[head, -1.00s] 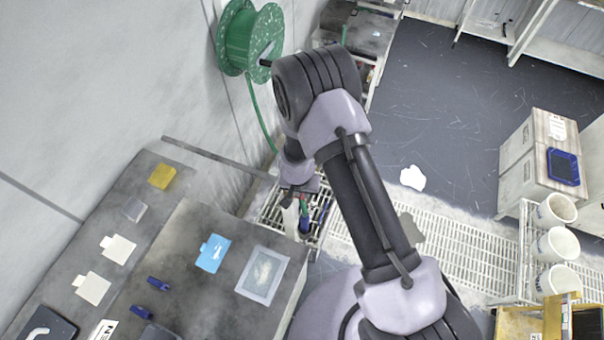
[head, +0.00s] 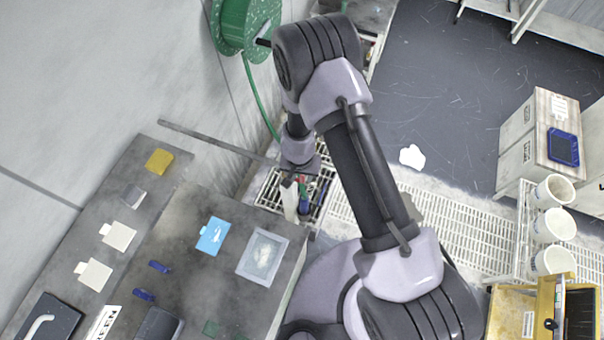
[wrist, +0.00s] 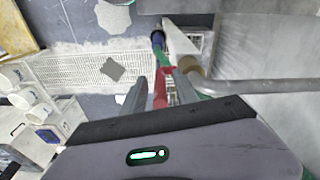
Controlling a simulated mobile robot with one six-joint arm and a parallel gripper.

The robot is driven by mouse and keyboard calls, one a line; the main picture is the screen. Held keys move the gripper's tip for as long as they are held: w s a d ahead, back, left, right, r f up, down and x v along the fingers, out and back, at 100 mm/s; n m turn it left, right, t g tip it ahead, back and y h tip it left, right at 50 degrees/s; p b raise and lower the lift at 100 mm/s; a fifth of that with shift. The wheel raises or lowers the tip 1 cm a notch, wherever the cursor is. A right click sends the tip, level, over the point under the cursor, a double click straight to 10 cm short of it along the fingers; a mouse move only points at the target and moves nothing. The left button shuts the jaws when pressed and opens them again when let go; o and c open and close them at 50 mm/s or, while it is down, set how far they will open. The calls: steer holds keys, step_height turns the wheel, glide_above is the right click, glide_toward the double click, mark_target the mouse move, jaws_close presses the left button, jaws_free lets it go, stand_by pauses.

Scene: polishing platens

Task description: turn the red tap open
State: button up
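The red tap (wrist: 160,90) shows in the wrist view as a red bar with a crosspiece, in line with a green part (wrist: 158,57) and a blue part (wrist: 158,39). In the head view, the red part (head: 302,180) is small and mostly hidden under my wrist, above the blue part (head: 304,206). My gripper (wrist: 159,78) is open. Its two grey fingers stand on either side of the red part, with a visible gap at each side. I cannot tell whether a finger touches it.
A white grated rack (head: 268,188) lies below. A grey rail (head: 215,140) runs from the wall towards my wrist. A pale cylinder with a tan end (wrist: 188,66) is close to the right finger. A grey bench (head: 195,270) stands left; a green hose reel (head: 245,25) hangs behind.

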step_height(320, 180, up, 12)
steer(key=s, duration=0.1)
steer(key=shift+s+a, duration=0.2)
steer(key=shift+a, duration=0.05)
